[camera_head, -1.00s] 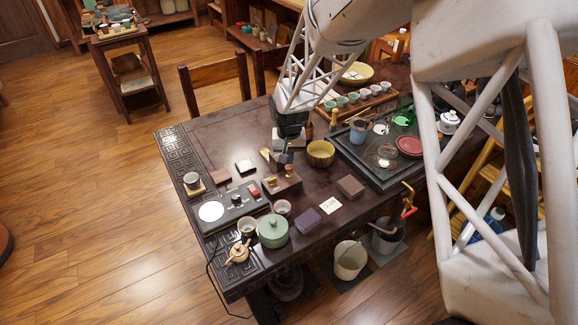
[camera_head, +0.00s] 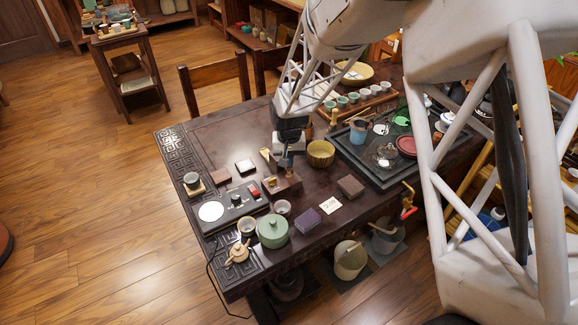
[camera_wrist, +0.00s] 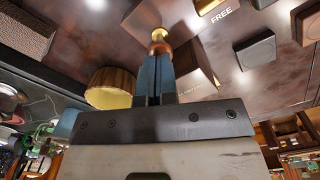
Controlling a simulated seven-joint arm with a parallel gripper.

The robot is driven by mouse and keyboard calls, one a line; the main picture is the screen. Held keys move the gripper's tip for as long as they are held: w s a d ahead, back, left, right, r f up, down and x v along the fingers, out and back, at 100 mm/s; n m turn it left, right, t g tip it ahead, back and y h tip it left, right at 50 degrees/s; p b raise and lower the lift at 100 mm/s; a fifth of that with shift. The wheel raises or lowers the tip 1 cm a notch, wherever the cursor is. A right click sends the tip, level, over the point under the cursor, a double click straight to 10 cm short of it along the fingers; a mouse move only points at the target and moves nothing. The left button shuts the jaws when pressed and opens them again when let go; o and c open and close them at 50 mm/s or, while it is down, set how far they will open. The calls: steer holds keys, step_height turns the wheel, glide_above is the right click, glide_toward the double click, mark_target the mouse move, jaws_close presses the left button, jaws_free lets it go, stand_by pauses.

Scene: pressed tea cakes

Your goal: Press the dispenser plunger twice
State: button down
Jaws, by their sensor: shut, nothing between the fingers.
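The dispenser is a small dark wooden box (camera_head: 284,187) on the table, with a copper-and-brass plunger. In the wrist view the plunger (camera_wrist: 159,37) shows just beyond my fingertips, with the wooden box (camera_wrist: 197,66) beside it. My gripper (camera_head: 287,165) points down over the plunger, its narrow blue fingers together with nothing between them. In the wrist view the fingertips (camera_wrist: 154,58) are at the plunger's copper part. I cannot tell whether they touch it or how far it is pressed; in the head view the fingers mostly hide it.
A ribbed yellow bowl (camera_head: 320,153) stands close right of my gripper. A black device (camera_head: 238,207) and a green lidded pot (camera_head: 272,231) are to the left and front. A brown block (camera_head: 350,187) and white card (camera_head: 331,205) lie right. A dark tea tray (camera_head: 362,172) is farther right.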

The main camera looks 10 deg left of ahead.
steer(key=shift+f, duration=1.4)
steer(key=shift+r, duration=3.15)
